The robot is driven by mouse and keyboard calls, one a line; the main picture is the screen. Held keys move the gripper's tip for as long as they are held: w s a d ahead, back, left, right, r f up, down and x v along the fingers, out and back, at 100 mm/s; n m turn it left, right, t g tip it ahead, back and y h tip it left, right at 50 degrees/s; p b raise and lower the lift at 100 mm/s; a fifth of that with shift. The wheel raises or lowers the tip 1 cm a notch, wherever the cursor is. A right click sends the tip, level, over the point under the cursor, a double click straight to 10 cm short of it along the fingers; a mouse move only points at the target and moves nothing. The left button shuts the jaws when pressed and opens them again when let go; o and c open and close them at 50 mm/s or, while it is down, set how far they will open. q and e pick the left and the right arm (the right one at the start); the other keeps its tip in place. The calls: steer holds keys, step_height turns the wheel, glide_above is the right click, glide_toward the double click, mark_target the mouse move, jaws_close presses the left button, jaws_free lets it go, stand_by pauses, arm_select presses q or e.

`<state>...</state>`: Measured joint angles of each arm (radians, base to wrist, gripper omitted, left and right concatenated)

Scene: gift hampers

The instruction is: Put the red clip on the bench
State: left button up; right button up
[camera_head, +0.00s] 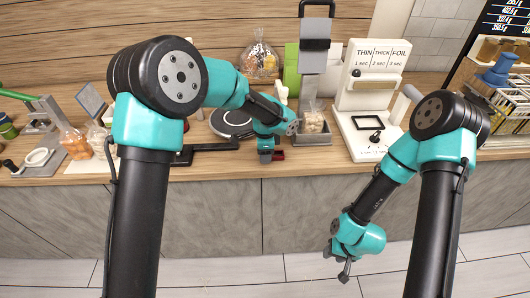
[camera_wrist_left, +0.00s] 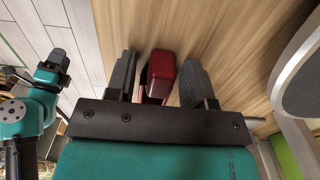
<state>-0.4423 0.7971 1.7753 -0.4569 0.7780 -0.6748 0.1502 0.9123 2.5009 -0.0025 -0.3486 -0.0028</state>
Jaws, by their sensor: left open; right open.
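The red clip (camera_wrist_left: 158,72) lies on or just above the wooden bench top (camera_wrist_left: 225,45), near its front edge; contact is hard to tell. In the head view the clip (camera_head: 278,155) shows only partly beside my left gripper (camera_head: 272,157). In the left wrist view my left gripper (camera_wrist_left: 158,62) is open, with one finger on each side of the clip and a gap on both sides. My right gripper (camera_head: 345,272) hangs low in front of the bench, over the floor, open and empty.
A round dark plate (camera_head: 232,122) stands behind my left gripper. A grey tray (camera_head: 312,138) with a bag of snacks and a white sealing machine (camera_head: 365,125) stand to the right. Bags and a small scoop crowd the left. The bench's front edge is close to the clip.

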arm_select(q)
steer(key=shift+r, duration=0.1)
step_height(320, 180, up, 12)
stand_by(0.6)
